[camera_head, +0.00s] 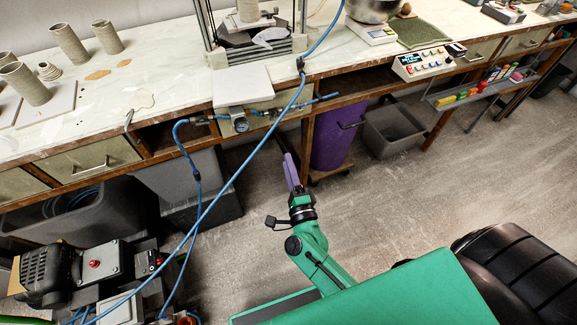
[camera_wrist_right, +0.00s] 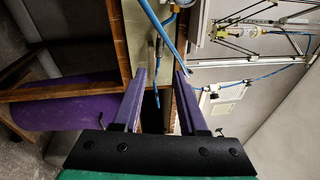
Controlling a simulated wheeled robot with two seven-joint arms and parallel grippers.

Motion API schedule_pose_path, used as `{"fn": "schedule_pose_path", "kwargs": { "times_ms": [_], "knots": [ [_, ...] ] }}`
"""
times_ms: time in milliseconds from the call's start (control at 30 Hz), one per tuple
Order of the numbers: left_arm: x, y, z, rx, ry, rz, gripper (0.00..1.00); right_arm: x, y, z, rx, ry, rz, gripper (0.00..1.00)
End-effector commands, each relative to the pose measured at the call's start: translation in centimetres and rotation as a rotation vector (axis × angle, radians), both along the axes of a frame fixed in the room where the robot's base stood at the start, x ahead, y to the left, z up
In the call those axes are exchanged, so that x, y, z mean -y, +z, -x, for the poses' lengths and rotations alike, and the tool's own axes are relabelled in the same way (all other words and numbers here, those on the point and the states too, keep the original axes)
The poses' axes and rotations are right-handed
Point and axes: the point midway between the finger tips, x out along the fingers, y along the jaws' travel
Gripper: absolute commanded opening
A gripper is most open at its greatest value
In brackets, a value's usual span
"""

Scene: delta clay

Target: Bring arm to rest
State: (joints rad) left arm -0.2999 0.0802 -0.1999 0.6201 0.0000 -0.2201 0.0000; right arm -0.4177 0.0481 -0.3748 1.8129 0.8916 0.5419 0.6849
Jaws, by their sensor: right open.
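My right gripper (camera_head: 289,168) is at the end of the green arm in the head view, in the air in front of the workbench and left of the purple bin. Its two purple fingers also show in the right wrist view (camera_wrist_right: 158,82), spread apart with nothing between them. The gripper is open and empty. My left gripper is not in view.
The workbench (camera_head: 172,88) runs along the back with clay cylinders (camera_head: 68,45) on it. A blue hose (camera_head: 240,168) hangs close left of my right gripper. A purple bin (camera_head: 333,137) and grey bin (camera_head: 395,130) stand below. Machinery (camera_head: 95,265) is at lower left.

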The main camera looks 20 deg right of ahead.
Motion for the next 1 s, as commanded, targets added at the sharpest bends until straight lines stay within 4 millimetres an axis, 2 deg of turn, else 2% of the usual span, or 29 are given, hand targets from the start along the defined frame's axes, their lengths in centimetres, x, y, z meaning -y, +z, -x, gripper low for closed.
{"fn": "schedule_pose_path", "kwargs": {
  "times_ms": [300, 367, 467, 567, 600, 667, 700, 767, 800, 867, 900, 1000],
  "knots": [
    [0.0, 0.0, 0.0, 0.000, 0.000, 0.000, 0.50, 0.0, 0.0, 0.0, -0.001, 0.001, 0.001, 0.42],
    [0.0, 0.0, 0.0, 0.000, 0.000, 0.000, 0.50, -0.1, -0.6, 0.0, -0.015, 0.008, 0.024, 0.42],
    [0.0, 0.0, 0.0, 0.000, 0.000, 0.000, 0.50, -0.5, -4.5, 0.4, -0.104, 0.061, 0.176, 0.42],
    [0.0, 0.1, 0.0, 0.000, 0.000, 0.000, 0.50, -0.6, -12.2, 2.4, -0.279, 0.183, 0.465, 0.42],
    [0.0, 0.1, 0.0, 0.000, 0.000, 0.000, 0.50, -0.4, -15.8, 3.8, -0.361, 0.249, 0.594, 0.42],
    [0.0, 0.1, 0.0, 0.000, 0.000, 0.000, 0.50, 0.3, -20.8, 6.4, -0.481, 0.356, 0.778, 0.42],
    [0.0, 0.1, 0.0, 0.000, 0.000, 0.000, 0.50, 1.0, -23.9, 8.5, -0.558, 0.432, 0.889, 0.42],
    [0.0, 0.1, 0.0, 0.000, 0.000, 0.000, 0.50, 2.3, -28.2, 12.1, -0.671, 0.555, 1.044, 0.42],
    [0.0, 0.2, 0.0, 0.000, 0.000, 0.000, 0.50, 3.4, -30.8, 14.8, -0.743, 0.645, 1.138, 0.42],
    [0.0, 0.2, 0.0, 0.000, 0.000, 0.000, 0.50, 5.2, -34.1, 19.1, -0.847, 0.784, 1.268, 0.42],
    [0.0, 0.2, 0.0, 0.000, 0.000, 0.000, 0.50, 6.4, -35.9, 22.1, -0.912, 0.885, 1.343, 0.42],
    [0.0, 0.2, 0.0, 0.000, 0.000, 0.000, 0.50, 9.3, -38.7, 28.8, -1.039, 1.113, 1.483, 0.42]
  ]
}}
